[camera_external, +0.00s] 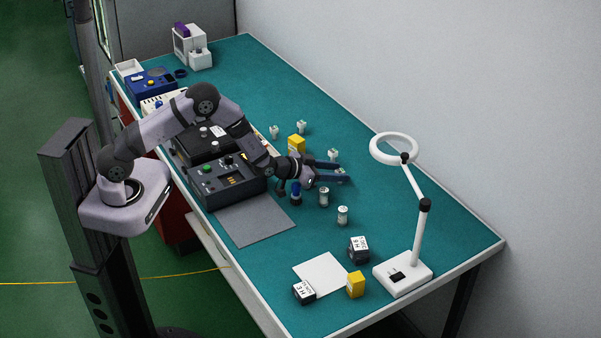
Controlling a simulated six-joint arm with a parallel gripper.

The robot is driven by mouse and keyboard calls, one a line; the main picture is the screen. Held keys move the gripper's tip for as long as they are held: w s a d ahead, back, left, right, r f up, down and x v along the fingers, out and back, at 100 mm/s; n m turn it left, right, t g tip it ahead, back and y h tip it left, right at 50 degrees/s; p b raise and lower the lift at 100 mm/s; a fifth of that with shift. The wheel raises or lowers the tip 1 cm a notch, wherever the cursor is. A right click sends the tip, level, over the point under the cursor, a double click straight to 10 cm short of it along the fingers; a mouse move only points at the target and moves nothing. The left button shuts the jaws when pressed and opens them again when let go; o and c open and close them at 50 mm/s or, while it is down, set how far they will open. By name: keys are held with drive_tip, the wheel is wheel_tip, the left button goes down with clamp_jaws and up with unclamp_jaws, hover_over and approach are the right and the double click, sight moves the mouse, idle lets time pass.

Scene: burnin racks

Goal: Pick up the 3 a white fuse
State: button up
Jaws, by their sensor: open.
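My gripper (345,173) is open and low over the teal bench, its fingers pointing right. A small white piece (341,171) shows at its fingertips, partly hidden by them; I cannot tell whether they touch it. Another small white piece (333,154) stands just behind the gripper. Two more small white pieces, one (274,131) at left and one (301,126) at right, stand farther back. These may be fuses, but their markings are too small to read, so I cannot tell which is the 3 A one.
Two pale cylinders (323,196) (342,215) and a blue-topped part (296,191) stand in front of the gripper. A yellow block (297,145) is behind it. A white magnifier lamp (404,275) stands at right. Dark control boxes (228,185) are at left.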

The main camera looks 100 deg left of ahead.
sight(338, 171)
drive_tip(key=shift+w+a+f, duration=0.3)
drive_tip(key=shift+w+a, duration=0.05)
drive_tip(key=shift+w, duration=0.1)
clamp_jaws()
drive_tip(key=shift+r, duration=0.15)
drive_tip(key=shift+r+b, duration=1.3)
drive_tip(key=shift+r, duration=3.5)
drive_tip(key=shift+a+r, duration=0.1)
